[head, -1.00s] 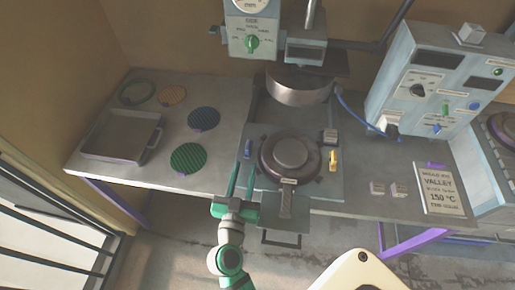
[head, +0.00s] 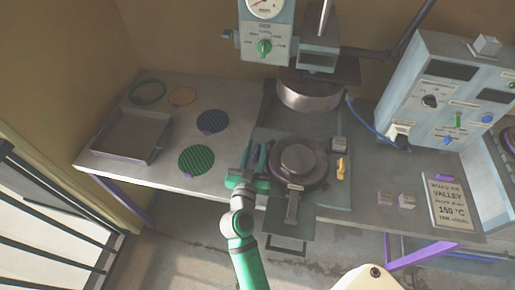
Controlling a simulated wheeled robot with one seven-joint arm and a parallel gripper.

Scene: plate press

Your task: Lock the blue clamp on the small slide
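The blue clamp (head: 255,156) is a small dark blue piece on the left side of the small slide (head: 333,198). It is partly hidden by my gripper, and I cannot tell whether it is locked. My gripper (head: 254,164) is at the clamp, with its green finger parts spread apart. The fingers appear to be on either side of the clamp, but contact is not clear. A round dark mould (head: 298,162) with a front handle (head: 292,205) sits on the slide, just right of my gripper.
A yellow clamp (head: 341,168) stands on the slide's right side. The press head (head: 308,95) hangs behind the mould. A green disc (head: 196,161), a blue disc (head: 213,121) and a tray (head: 132,138) lie left. A control box (head: 440,95) stands right.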

